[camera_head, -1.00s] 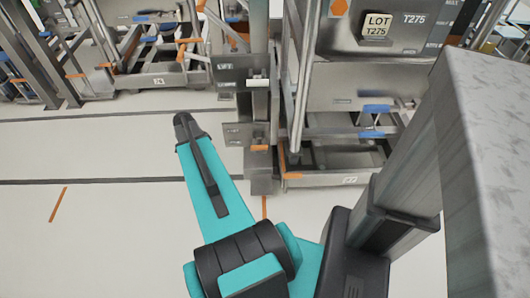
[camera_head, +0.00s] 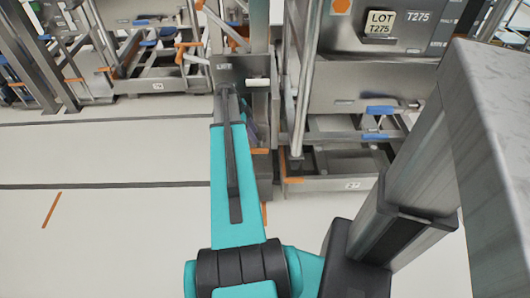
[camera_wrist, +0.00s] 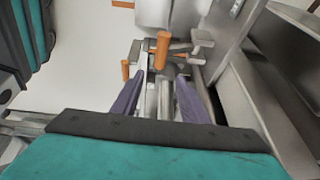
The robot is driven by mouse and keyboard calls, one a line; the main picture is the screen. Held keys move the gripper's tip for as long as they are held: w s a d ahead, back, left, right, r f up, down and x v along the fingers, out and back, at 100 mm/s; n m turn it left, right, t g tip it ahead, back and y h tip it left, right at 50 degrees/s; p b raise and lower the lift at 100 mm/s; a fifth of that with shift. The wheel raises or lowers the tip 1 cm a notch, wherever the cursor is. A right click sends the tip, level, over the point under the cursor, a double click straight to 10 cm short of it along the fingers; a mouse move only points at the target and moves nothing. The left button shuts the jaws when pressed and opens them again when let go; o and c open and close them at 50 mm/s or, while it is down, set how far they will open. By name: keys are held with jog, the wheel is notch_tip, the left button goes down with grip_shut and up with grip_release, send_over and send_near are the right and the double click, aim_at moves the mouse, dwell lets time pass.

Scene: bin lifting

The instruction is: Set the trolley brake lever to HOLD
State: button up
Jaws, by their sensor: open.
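In the wrist view my gripper (camera_wrist: 160,80) is open, with its two purple fingers apart. An orange-ended handle (camera_wrist: 162,50) stands beyond the fingertips, roughly in line with the gap between them. I cannot tell whether it is the brake lever or whether a finger touches it. In the head view my forearm covers most of the gripper; only a bit of purple finger (camera_head: 247,120) shows beside the grey post. An orange grip (camera_head: 260,151) shows low on that post. The trolley (camera_head: 330,184) stands to its right. No HOLD mark is readable.
A grey plate (camera_head: 258,72) with a white label sits on the post. A grey bin (camera_head: 350,70) marked LOT T275 stands above the trolley. A second orange-ended bar (camera_wrist: 125,70) is left of the fingers. Metal panels close in the wrist view's right side. Open floor (camera_head: 110,155) lies left.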

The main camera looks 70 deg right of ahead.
aim_at(264, 150)
jog(key=shift+f, duration=0.1)
jog(key=b+x, duration=0.1)
jog(key=x, duration=1.2)
jog(key=shift+f+b, duration=0.3)
jog(key=shift+f, duration=0.05)
grip_shut()
jog(key=shift+a, duration=0.1)
